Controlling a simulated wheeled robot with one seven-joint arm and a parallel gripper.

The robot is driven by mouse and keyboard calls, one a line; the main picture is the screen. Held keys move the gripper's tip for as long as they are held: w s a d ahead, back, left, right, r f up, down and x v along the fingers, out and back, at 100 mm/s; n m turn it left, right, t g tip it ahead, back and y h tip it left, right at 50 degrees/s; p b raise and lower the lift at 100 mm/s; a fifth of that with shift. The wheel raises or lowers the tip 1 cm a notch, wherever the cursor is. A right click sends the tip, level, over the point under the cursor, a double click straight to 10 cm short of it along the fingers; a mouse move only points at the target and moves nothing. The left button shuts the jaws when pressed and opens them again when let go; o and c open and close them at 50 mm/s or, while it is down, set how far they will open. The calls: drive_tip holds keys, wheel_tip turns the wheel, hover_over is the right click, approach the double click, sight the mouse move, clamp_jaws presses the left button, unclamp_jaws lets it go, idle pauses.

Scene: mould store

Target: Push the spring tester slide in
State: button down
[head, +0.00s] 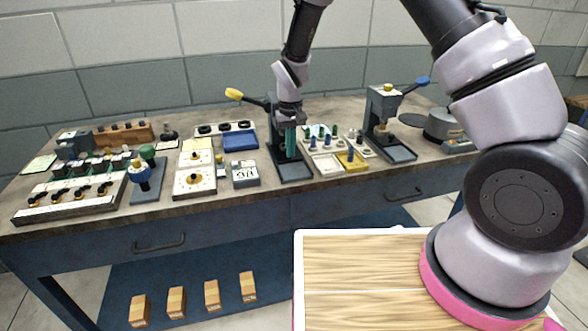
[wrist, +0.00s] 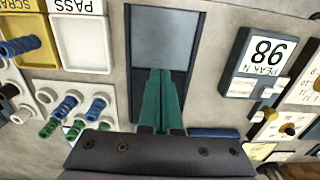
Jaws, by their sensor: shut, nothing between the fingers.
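The spring tester (head: 276,118) is a dark upright press with a yellow-knobbed lever, standing at mid-bench in the head view. Its slide (head: 295,172) shows as a dark, shallow tray at the tester's foot, out toward the front edge. In the wrist view the slide (wrist: 165,38) is a grey-blue plate in a dark frame. My gripper (head: 290,150) is in front of the tester column, over the slide's rear part. Its green fingers (wrist: 160,98) are together and empty in the wrist view. I cannot tell whether they touch the slide. My gripper hides part of the column.
A readout (head: 245,174) marked 86 stands left of the slide; it also shows in the wrist view (wrist: 262,62). Pass (head: 324,164) and scrap (head: 352,160) trays with several springs lie to the right. A second press (head: 380,110) with a blue lever stands further right.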

drive_tip(key=shift+s+d+r, duration=0.15)
drive_tip(key=shift+s+r, duration=0.35)
drive_tip(key=shift+s, duration=0.1)
drive_tip(key=shift+s+d+r, duration=0.15)
drive_tip(key=shift+s+r, duration=0.35)
drive_tip(key=shift+s, duration=0.05)
wheel_tip(320, 180, up, 7)
drive_tip(key=s, duration=0.3)
drive_tip(key=shift+d, duration=0.45)
drive_tip(key=s+d+r+m+t+y, duration=0.1)
drive_tip(key=d+r+m, duration=0.1)
drive_tip(key=d+r, duration=0.55)
drive_tip(key=s+d+r+m+t+y, duration=0.15)
drive_tip(key=d+r, duration=0.35)
drive_tip(key=r, duration=0.6)
drive_tip(key=s+d+r+m+t, duration=0.2)
drive_tip(key=s+d+r, duration=0.3)
drive_tip(key=s+d, duration=0.1)
drive_tip(key=s+d+r+m+t, duration=0.2)
drive_tip(key=s+d+r, duration=0.2)
drive_tip(key=s, duration=0.5)
drive_tip(key=shift+s+d+r+t, duration=0.15)
drive_tip(key=shift+d+r+t, duration=0.25)
drive_tip(key=shift+d, duration=0.55)
